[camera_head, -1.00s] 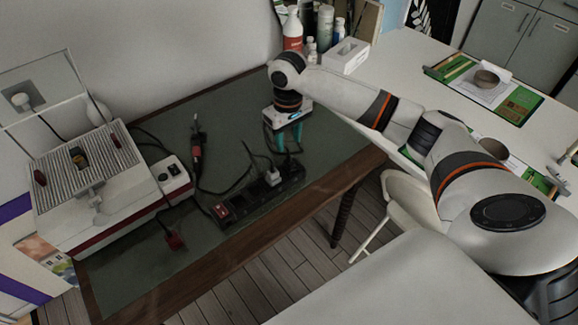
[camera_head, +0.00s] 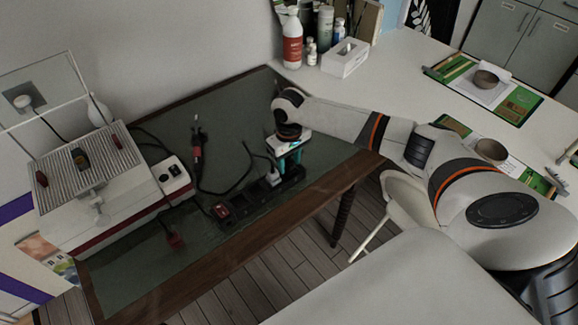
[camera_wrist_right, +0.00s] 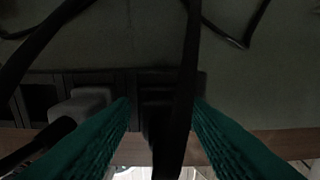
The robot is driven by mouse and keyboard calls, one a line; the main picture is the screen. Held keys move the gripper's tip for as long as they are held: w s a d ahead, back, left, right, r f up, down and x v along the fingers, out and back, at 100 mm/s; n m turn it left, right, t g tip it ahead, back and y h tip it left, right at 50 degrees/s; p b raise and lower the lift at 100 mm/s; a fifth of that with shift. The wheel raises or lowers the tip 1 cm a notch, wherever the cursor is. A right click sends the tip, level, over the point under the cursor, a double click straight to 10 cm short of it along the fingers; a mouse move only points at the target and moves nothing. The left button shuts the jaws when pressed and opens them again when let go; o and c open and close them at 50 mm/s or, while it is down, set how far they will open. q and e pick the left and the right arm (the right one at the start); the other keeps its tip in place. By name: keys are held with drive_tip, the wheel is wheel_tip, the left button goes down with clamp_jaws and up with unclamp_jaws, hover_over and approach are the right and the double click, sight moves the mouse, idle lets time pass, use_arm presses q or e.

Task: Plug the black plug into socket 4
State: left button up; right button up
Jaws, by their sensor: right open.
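A black power strip (camera_head: 236,205) lies on the green tabletop. A pale grey plug sits in it, seen in the right wrist view (camera_wrist_right: 82,103). My right gripper (camera_head: 288,164) is over the strip's far right end, teal fingers pointing down. In the wrist view its fingers (camera_wrist_right: 160,103) are apart, one on each side of a black plug (camera_wrist_right: 157,112) with a thick black cable. The plug is dark, and the cable partly hides it; I cannot tell whether it is seated in a socket or touches the fingers. Socket numbers are not readable. My left gripper is not in view.
A grey machine with a ribbed top (camera_head: 90,180) stands at the left of the green table (camera_head: 200,255). A red plug (camera_head: 174,240) and a red-and-black connector (camera_head: 197,150) lie loose near cables. Bottles (camera_head: 292,40) and a white box (camera_head: 344,58) stand at the back.

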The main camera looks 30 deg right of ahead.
sight(289, 161)
drive_tip(key=shift+f, duration=0.25)
drive_tip(key=shift+c, duration=0.3)
drive_tip(key=c, duration=0.7)
drive_tip(key=shift+r, duration=0.1)
wheel_tip(289, 161, up, 10)
drive_tip(key=shift+f, duration=0.1)
